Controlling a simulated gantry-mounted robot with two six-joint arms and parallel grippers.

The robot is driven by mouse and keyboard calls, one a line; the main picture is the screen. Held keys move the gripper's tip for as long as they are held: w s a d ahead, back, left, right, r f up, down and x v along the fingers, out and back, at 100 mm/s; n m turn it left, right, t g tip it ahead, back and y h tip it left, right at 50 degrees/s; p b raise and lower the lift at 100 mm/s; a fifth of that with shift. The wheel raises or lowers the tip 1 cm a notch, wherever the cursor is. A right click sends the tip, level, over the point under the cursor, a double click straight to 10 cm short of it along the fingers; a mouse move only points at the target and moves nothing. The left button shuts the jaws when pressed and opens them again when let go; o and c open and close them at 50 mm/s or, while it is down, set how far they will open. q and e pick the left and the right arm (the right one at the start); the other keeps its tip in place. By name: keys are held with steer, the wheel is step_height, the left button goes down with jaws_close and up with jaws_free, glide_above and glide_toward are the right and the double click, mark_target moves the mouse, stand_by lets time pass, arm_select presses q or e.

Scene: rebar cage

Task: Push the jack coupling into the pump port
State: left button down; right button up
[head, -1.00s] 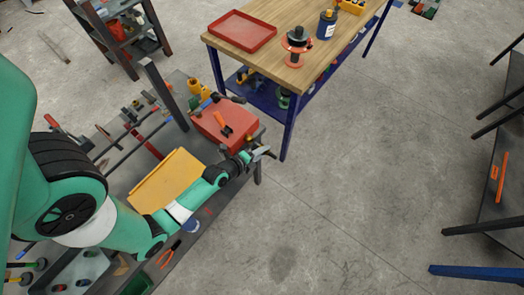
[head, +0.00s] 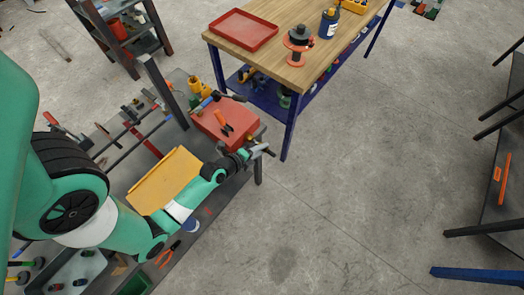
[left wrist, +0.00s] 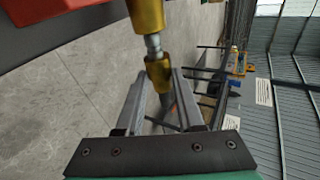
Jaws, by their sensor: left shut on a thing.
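My left gripper (head: 262,151) is at the front right corner of the grey bench, just beside the red box (head: 222,124). In the left wrist view its two fingers (left wrist: 158,95) are shut on the brass jack coupling (left wrist: 158,69). A silver nipple (left wrist: 153,44) shows between the coupling and a larger brass fitting, which looks like the pump port (left wrist: 146,14). The three are roughly in line. I cannot tell how deep the nipple sits in the port. The coupling is too small to make out in the head view. My right gripper is not in view.
A yellow tray (head: 166,181) and an orange-handled tool (head: 170,252) lie on the grey bench (head: 215,205). A wooden-topped table (head: 285,60) with a red tray (head: 243,30) stands behind.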

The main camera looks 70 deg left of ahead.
arm_select(q)
steer(key=shift+s+a+b, duration=0.75)
steer(key=shift+a+b, duration=0.35)
steer(key=shift+b, duration=0.15)
steer(key=shift+c, duration=2.2)
jaws_free()
steer(key=shift+s+a, duration=0.1)
steer(key=shift+a, duration=0.05)
steer(key=v, duration=1.1)
steer(key=shift+s+p, duration=0.25)
steer(key=shift+p, duration=0.1)
steer(key=shift+r, duration=0.1)
